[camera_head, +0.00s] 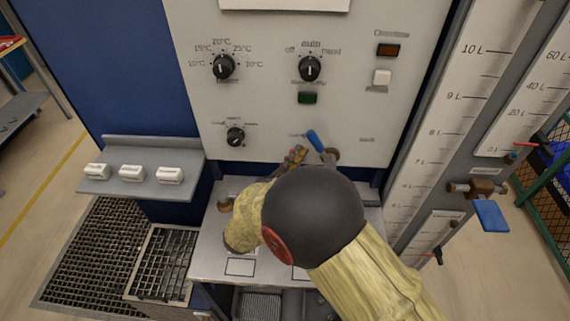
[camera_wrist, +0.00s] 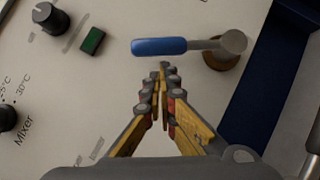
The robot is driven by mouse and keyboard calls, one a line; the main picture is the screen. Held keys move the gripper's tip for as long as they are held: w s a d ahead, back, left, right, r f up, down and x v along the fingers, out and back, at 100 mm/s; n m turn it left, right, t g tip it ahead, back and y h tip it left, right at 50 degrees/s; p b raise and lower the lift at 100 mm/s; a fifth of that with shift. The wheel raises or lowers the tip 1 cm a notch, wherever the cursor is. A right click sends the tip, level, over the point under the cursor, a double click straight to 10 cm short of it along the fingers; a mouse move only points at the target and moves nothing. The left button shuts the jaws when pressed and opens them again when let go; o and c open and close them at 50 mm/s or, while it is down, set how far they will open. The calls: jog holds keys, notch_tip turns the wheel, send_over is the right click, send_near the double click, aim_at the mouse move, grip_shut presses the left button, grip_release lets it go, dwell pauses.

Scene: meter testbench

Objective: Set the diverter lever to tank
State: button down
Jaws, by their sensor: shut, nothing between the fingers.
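The diverter lever (camera_wrist: 160,47) has a blue handle on a grey metal arm that joins a brass-coloured pivot (camera_wrist: 224,52) on the pale panel. In the head view the blue handle (camera_head: 315,141) tilts up and to the left from its pivot. My gripper (camera_wrist: 161,72) is shut and empty. Its fingertips are just beside the blue handle in the wrist view; I cannot tell whether they touch it. In the head view my gripper (camera_head: 297,152) shows left of the lever, partly hidden by my arm. The label near the lever is too blurred to read.
The panel (camera_head: 270,100) carries a mixer knob (camera_head: 223,67), an auto knob (camera_head: 310,68), a small knob (camera_head: 235,135) and a green button (camera_head: 307,98). A shelf with white blocks (camera_head: 131,172) is at left. Scaled tank gauges (camera_head: 455,110) and a blue-handled valve (camera_head: 490,214) stand at right.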

jog(key=shift+w+d+r, duration=0.1)
jog(key=shift+d+r, duration=0.1)
jog(key=shift+d, duration=0.2)
jog(key=shift+r, duration=0.1)
jog(key=shift+d+r+m+g, duration=0.2)
jog(key=shift+m+g, duration=0.1)
jog(key=shift+m, duration=0.1)
jog(key=shift+d+r+m, duration=0.25)
jog(key=shift+r+m, duration=0.05)
jog(key=shift+m, duration=0.2)
jog(key=d+r+m+g+y+b, duration=0.3)
jog(key=d+m+g+b, duration=0.1)
jog(key=d+m+b, duration=0.3)
jog(key=d+m, duration=0.1)
jog(key=d, duration=0.1)
jog(key=shift+s+d+r+m+g+y, duration=0.2)
jog(key=shift+d+r+m+g+y, duration=0.1)
jog(key=shift+d+m+g, duration=0.1)
dwell(0.4)
jog(key=shift+b, duration=0.3)
